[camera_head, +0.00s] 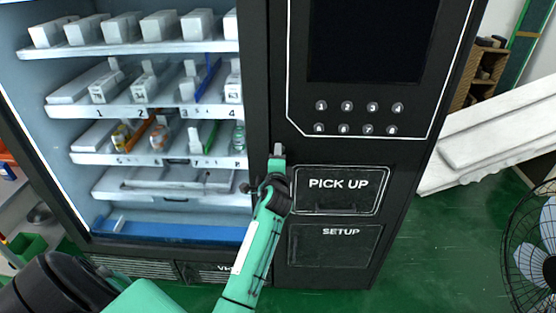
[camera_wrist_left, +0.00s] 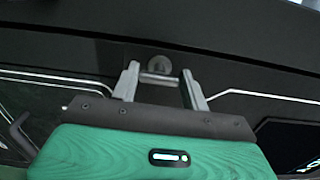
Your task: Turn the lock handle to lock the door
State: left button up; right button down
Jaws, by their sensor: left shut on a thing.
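The lock handle (camera_wrist_left: 159,64) is a small rounded grey metal piece on the black front of the vending machine. In the left wrist view it sits between the two fingertips of my left gripper (camera_wrist_left: 160,78). The gripper is shut on it. In the head view my left gripper (camera_head: 277,160) is at the black strip beside the glass door, just left of the PICK UP panel. There the gripper covers the handle, and its turn angle is hard to tell. The glass door (camera_head: 170,205) appears closed. My right gripper is not in view.
The PICK UP flap (camera_head: 337,190) and the SETUP panel (camera_head: 334,244) are right of my gripper, below the number buttons (camera_head: 346,107). Shelves with white boxes (camera_head: 129,67) show behind the glass. A fan (camera_head: 545,250) stands at the right on the green floor.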

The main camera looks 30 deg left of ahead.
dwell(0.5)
pick_arm(q)
jog(key=o, duration=1)
jog(key=shift+s, duration=0.1)
jog(key=shift+b+v, duration=1.55)
jog(key=shift+v, duration=5.3)
